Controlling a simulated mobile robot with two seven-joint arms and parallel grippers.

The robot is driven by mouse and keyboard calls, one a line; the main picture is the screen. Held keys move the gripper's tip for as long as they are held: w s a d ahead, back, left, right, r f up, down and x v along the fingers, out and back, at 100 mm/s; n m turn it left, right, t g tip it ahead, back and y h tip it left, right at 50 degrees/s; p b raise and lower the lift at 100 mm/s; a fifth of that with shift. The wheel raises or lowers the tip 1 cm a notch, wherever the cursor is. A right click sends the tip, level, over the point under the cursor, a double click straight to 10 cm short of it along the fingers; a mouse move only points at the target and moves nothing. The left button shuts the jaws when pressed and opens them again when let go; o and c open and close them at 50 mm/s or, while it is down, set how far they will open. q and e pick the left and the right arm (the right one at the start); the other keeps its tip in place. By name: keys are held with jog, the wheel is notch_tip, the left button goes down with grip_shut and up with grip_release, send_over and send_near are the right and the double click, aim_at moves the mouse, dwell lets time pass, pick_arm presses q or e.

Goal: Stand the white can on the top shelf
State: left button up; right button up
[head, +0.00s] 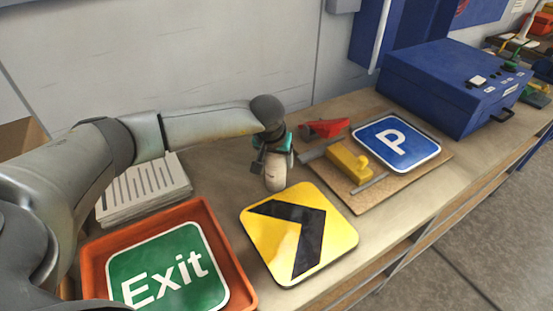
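A small whitish cylinder (275,178), which looks like the white can, stands upright on the workbench behind the yellow sign. My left gripper (273,165) points down over it, with its dark fingers on either side of the can's upper part. The frame is too small to tell whether the fingers press on the can or stand slightly apart from it. The gripper and wrist hide the can's top. My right gripper is not in view. I cannot make out a top shelf in this view.
A yellow arrow sign (272,249) lies just in front of the can. An orange tray (242,284) holds a green Exit sign (185,250). A board (357,206) carries a blue P sign (393,138) and yellow tool (350,161). A red tool (325,128) and blue case (440,85) are beyond.

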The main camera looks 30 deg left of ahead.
pick_arm(q)
jog(key=o, duration=0.4)
jog(key=shift+r, duration=0.1)
